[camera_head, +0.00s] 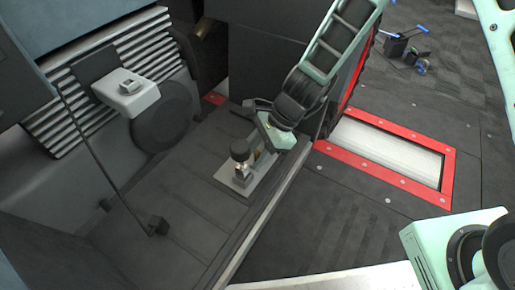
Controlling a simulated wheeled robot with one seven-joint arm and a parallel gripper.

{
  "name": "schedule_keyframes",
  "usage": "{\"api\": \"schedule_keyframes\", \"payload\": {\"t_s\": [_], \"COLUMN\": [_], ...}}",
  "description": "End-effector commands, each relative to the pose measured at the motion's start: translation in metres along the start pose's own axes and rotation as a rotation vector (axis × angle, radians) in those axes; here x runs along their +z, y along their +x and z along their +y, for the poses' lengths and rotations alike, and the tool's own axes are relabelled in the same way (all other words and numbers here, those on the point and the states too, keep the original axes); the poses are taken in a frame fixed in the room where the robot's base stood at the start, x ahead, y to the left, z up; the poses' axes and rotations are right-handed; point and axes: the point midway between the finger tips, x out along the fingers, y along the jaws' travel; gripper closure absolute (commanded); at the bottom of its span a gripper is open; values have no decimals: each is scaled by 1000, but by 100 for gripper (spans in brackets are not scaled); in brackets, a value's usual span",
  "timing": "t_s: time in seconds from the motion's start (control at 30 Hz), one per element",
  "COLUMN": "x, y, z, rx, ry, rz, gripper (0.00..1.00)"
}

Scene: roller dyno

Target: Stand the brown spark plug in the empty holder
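My gripper (264,142) is low over a light grey plate (262,184) on the dark ribbed floor. Its mint-green body hides most of the fingers, so I cannot tell whether they are open or shut. A small upright piece with a dark round top (240,150) and a metallic lower part stands on the plate, just left of my gripper. A small brownish patch (258,154) shows between this piece and my gripper. It may be the brown spark plug, but it is too small to tell. I cannot make out the empty holder; my gripper covers the plate's far end.
A metal edge strip (262,232) bounds the dark floor on the right. A grey wall with a ribbed panel and a white box (128,92) rises at left. A red-framed white panel (385,152) lies at right.

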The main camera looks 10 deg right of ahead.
Motion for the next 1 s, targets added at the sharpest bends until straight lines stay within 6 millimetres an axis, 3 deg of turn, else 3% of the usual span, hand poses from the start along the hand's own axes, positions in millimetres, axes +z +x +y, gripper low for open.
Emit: {"api": "schedule_keyframes", "payload": {"t_s": [0.17,0.7,1.0], "x": [1,3,1], "y": [-18,-139,-173], "z": [-1,-1,0], "rx": [-3,-3,-1], "ry": [1,0,1], "rz": [1,1,1], "gripper": [62,62,62]}}
